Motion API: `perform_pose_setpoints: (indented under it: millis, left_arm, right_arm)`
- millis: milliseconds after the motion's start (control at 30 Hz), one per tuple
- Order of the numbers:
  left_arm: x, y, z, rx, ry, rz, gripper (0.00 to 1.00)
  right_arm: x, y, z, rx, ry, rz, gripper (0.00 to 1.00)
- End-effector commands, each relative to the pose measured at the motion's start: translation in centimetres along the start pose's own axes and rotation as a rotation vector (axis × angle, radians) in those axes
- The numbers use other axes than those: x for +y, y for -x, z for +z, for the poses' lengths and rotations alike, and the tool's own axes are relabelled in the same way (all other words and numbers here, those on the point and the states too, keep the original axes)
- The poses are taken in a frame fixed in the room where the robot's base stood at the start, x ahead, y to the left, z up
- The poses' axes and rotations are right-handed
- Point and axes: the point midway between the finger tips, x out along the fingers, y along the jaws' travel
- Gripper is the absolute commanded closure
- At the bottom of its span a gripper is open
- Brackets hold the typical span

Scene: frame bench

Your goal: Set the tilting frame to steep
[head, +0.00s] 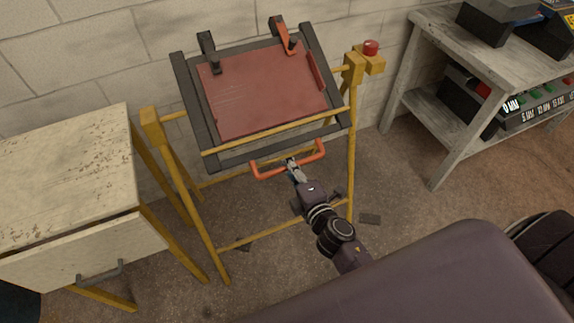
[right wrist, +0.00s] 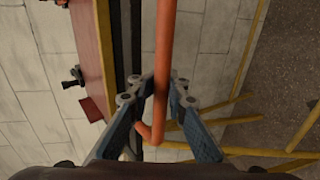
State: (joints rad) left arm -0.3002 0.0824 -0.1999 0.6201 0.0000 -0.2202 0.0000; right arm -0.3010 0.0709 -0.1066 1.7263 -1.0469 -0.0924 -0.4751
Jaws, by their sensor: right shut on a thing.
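The tilting frame (head: 188,110) is a dark rectangular frame on a yellow stand, with a reddish-brown panel (head: 255,95) held in it. Its face leans back, lower edge toward me. An orange bar handle (head: 262,173) sticks out from the lower edge. My right gripper (head: 292,165) is at the middle of this handle, shut on it. In the right wrist view the orange handle (right wrist: 166,50) runs between the fingers (right wrist: 162,95). The frame's dark edge and red panel show beside it. My left gripper is not in view.
A worn cabinet (head: 70,180) with a drawer handle stands close on the left. A grey shelf bench (head: 490,60) with boxes stands at the right. A red button (head: 371,47) sits on the yellow stand's right post. A block wall is behind the frame.

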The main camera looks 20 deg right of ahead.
Motion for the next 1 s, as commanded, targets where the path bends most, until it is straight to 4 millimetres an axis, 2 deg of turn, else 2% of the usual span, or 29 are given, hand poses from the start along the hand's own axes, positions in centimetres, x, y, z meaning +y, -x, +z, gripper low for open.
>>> perform_pose_setpoints:
  millis: [33,133,167,300,667,767,1000]
  left_arm:
    - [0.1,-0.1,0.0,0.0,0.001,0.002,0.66]
    - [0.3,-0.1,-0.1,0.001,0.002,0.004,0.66]
    - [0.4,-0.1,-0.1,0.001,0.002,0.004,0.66]
    - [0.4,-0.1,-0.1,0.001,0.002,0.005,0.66]
    - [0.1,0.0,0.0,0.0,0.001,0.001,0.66]
    - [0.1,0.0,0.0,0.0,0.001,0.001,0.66]
    - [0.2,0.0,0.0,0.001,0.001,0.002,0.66]
  right_arm:
    - [-1.2,0.3,-0.1,0.0,-0.003,-0.022,1.0]
    - [-1.2,0.3,-0.1,0.0,-0.003,-0.022,1.0]
    - [-1.2,0.3,-0.1,0.0,-0.003,-0.022,0.85]
    - [-1.1,0.3,-0.1,0.0,-0.003,-0.019,0.71]
    - [-0.7,0.7,-0.1,0.0,-0.001,-0.013,0.71]
    - [-0.7,1.9,-0.1,0.0,-0.002,-0.013,0.71]
    - [-0.8,6.8,-0.1,-0.002,-0.004,-0.016,0.71]
